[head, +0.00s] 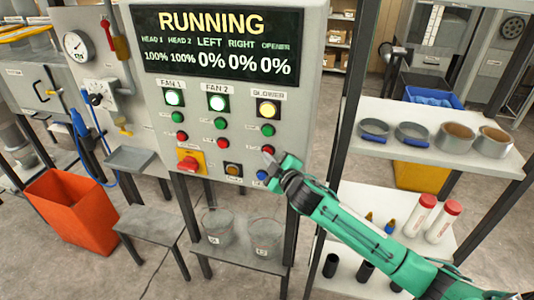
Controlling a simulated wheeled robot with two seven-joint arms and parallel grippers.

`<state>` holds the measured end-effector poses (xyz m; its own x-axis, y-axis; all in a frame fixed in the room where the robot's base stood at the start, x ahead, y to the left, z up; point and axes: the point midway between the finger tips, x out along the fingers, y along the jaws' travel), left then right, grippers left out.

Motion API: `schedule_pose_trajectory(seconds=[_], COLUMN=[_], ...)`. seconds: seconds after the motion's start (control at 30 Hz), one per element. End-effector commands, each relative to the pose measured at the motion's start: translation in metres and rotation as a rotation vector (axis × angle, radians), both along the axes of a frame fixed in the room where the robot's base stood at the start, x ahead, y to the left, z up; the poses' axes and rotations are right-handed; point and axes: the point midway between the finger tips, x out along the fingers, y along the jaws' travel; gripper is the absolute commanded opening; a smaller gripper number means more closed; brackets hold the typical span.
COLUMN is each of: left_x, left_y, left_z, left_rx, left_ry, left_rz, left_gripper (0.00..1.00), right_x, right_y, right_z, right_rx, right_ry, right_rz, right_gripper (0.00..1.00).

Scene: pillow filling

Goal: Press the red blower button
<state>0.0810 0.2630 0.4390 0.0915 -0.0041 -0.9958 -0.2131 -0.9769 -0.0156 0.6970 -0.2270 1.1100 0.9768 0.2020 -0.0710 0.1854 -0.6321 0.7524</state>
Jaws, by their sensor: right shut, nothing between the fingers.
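My left gripper is not in view.
The display (218,42) reads RUNNING. Left of the gripper are the Fan 2 red button (222,143), Fan 1 red button (181,136) and a red switch on yellow (190,162). A blue button (262,174) is below. A white shelf (385,175) stands right.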

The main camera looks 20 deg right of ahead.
Motion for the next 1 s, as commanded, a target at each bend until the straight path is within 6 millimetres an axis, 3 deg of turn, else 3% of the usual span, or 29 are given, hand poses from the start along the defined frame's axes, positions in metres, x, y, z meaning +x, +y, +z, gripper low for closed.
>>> schedule_pose_trajectory(seconds=[0.47,1.0], left_x=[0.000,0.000], left_y=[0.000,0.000], left_z=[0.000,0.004], left_rx=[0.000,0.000], left_ry=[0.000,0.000], left_rz=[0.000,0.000], left_gripper=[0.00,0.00], right_x=[0.002,-0.014], right_y=[-0.002,0.009], right_z=[0.000,0.000], right_rx=[-0.001,0.000], right_ry=[0.000,0.000], right_rz=[-0.001,-0.001], right_gripper=[0.00,0.00])
